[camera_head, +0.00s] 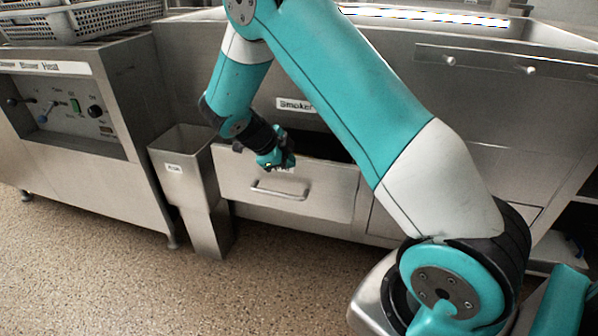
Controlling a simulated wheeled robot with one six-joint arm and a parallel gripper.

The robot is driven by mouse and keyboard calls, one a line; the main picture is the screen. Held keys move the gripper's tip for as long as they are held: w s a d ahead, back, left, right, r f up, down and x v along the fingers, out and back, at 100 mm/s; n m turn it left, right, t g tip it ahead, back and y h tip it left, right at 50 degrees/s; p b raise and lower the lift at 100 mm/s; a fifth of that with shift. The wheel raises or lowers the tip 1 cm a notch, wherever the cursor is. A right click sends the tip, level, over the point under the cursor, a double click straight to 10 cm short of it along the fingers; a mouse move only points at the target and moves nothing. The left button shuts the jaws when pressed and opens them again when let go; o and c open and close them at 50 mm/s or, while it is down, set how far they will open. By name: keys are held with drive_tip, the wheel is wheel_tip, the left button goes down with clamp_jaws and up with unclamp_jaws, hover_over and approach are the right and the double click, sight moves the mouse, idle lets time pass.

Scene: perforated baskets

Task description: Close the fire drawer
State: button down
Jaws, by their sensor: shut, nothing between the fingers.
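The fire drawer (325,190) is a steel drawer with a bar handle (279,193) on its front, low in the steel cabinet. It stands partly pulled out, with a dark opening behind its front panel. My gripper (282,166) is at the top edge of the drawer front, above the handle. It is shut with nothing held and hides most of the label there. I cannot tell whether it touches the panel.
A narrow steel bin (180,167) stands left of the drawer. A control cabinet (75,165) with knobs is farther left, with perforated baskets (90,20) on top. A "Smoker" label (294,105) is above the drawer. The speckled floor in front is clear.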

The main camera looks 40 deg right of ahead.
drive_tip(key=w+d, duration=0.6)
drive_tip(key=d, duration=0.3)
drive_tip(key=shift+w, duration=0.15)
drive_tip(key=shift+d, duration=0.1)
